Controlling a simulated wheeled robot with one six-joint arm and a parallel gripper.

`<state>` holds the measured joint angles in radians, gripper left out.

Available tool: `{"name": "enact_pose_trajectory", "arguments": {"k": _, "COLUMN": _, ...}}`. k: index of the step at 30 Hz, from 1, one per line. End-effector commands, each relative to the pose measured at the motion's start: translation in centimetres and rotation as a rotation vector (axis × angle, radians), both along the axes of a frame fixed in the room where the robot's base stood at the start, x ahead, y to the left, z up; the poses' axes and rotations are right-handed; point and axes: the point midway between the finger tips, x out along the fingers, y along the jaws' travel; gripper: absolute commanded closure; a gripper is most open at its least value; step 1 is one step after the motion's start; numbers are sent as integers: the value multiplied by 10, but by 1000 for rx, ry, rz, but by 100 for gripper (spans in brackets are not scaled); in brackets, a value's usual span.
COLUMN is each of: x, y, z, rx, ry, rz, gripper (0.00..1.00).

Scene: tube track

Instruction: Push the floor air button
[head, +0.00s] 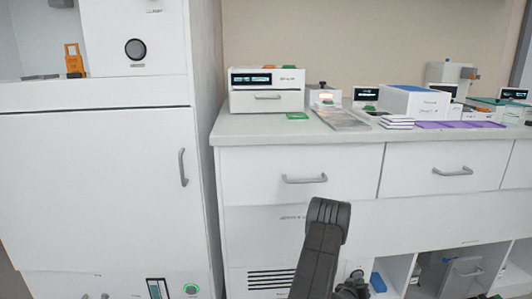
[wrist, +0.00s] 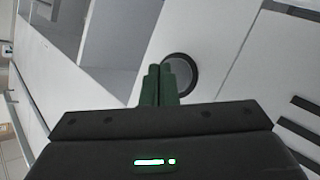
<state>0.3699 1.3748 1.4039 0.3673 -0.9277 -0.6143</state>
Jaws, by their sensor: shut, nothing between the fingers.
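A round grey button with a dark ring (wrist: 183,74) sits on a pale panel in the wrist view, and I take it for the floor air button. My gripper (wrist: 159,69) has its two dark green fingers pressed together, with nothing between them. The fingertips overlap the left part of the button in the picture; I cannot tell whether they touch it. In the head view my dark arm covers the low cabinet front right of the vent slots, and I cannot make out this button or the fingertips there.
Dark vent slots (head: 271,280) are on the lower cabinet front, left of my arm. An open shelf with a blue object (head: 378,282) is to the right. A green-ringed button (head: 191,289) is low on the left cabinet. The counter (head: 330,137) above holds instruments.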

Motion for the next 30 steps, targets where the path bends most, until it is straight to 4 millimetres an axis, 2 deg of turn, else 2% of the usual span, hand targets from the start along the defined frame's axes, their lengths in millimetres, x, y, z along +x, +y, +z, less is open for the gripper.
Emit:
{"name": "enact_pose_trajectory", "arguments": {"k": 21, "x": 9, "y": 1, "z": 0, "rx": 0, "ry": -1, "rz": 0, "gripper": 100}}
{"name": "enact_pose_trajectory", "arguments": {"k": 30, "x": 4, "y": 0, "z": 0, "rx": 0, "ry": 0, "rz": 0, "gripper": 100}}
